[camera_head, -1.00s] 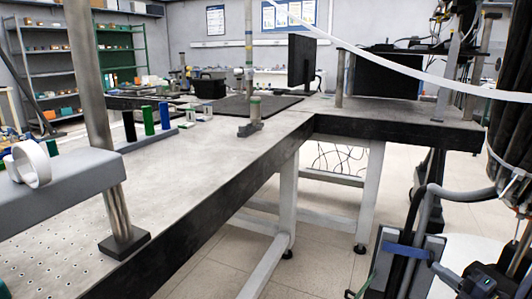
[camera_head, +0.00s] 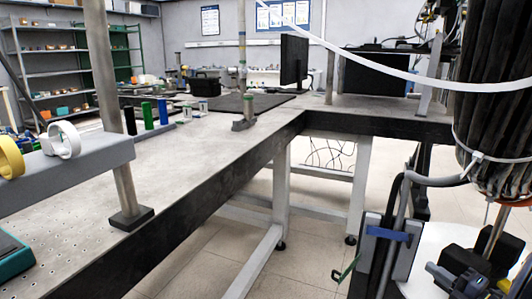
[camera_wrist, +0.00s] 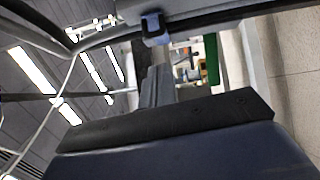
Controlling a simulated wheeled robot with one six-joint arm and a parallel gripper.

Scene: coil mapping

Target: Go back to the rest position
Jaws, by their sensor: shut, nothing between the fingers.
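My gripper (camera_wrist: 156,58) shows in the wrist view as narrow grey fingers above a wide dark blue and black body. The fingers are together and I see nothing held between them. Beyond them the wrist view shows a tilted look at the room, with a green upright panel (camera_wrist: 211,58) and bright ceiling lights. In the head view, dark parts with cables fill the right side; I cannot make out the fingers there.
A grey bench (camera_head: 190,160) runs from the lower left to the back. A grey bar (camera_head: 70,172) with a white ring (camera_head: 65,139) and yellow ring (camera_head: 10,158) overhangs its near side. Coloured cylinders (camera_head: 147,116) and a monitor (camera_head: 294,61) stand farther back. Floor (camera_head: 320,225) shows right of the bench.

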